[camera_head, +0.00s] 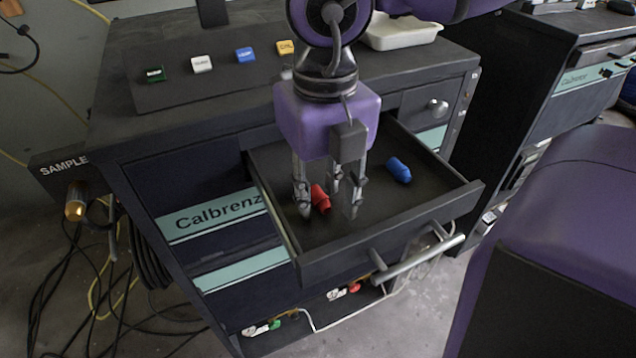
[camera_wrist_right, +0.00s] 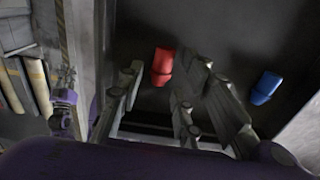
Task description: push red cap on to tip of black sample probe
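The red cap (camera_head: 320,199) lies in the open drawer (camera_head: 400,232), near its left side. It also shows in the right wrist view (camera_wrist_right: 163,64). My right gripper (camera_head: 329,197) points down into the drawer with its fingers spread. Its fingertips are close around the red cap, and I see no finger clearly closed on it. A brass-coloured fitting (camera_head: 75,207) hangs under the SAMPLE label at the far left, with dark hoses below. I cannot make out the black probe tip for certain. My left gripper is not in view.
A blue cap (camera_head: 398,170) lies at the drawer's right side. Coloured buttons (camera_head: 246,55) and a white tray (camera_head: 402,33) sit on the cabinet top. Loose cables cover the floor at left.

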